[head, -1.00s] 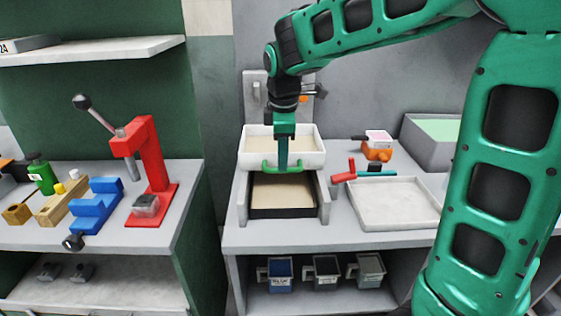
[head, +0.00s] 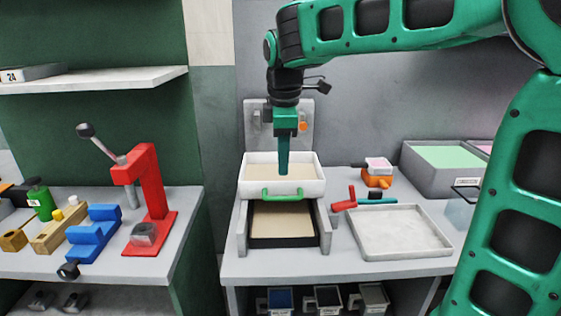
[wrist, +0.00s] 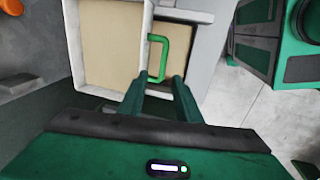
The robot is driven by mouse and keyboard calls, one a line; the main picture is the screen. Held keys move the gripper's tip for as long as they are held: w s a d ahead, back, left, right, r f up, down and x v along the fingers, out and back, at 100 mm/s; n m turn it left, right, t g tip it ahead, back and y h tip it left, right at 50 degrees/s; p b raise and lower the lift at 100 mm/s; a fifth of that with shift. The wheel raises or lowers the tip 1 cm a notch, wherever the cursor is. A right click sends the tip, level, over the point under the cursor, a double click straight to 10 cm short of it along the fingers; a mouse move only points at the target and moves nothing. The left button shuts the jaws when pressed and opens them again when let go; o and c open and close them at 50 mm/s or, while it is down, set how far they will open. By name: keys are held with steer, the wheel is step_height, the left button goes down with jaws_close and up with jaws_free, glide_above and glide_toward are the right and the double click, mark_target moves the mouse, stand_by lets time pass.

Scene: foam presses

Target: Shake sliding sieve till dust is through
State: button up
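The sliding sieve is a white tray (head: 312,187) with a green front handle (head: 283,195), set in a grey frame. Beige material (head: 265,171) lies in it. A dark-edged lower tray (head: 283,243) beneath also shows a beige surface. In the wrist view the sieve (wrist: 75,50) lies left, with its handle (wrist: 165,60) just beyond the fingertips. My gripper (head: 284,172) points down above the handle, apart from it. In the wrist view my gripper (wrist: 159,84) has its two fingers spread, with nothing held between them.
A shallow grey tray (head: 449,246) and an orange item (head: 377,180) are to the right. A grey bin (head: 415,175) stands behind. A red lever press (head: 150,205) is on the left bench.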

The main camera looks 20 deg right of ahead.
mark_target(288, 197)
steer(key=f, duration=0.3)
steer(key=d+f, duration=0.1)
steer(key=f, duration=0.3)
steer(key=w+f, duration=0.1)
steer(key=f, duration=0.2)
steer(key=shift+d+f, duration=0.35)
steer(key=shift+d, duration=0.05)
jaws_close()
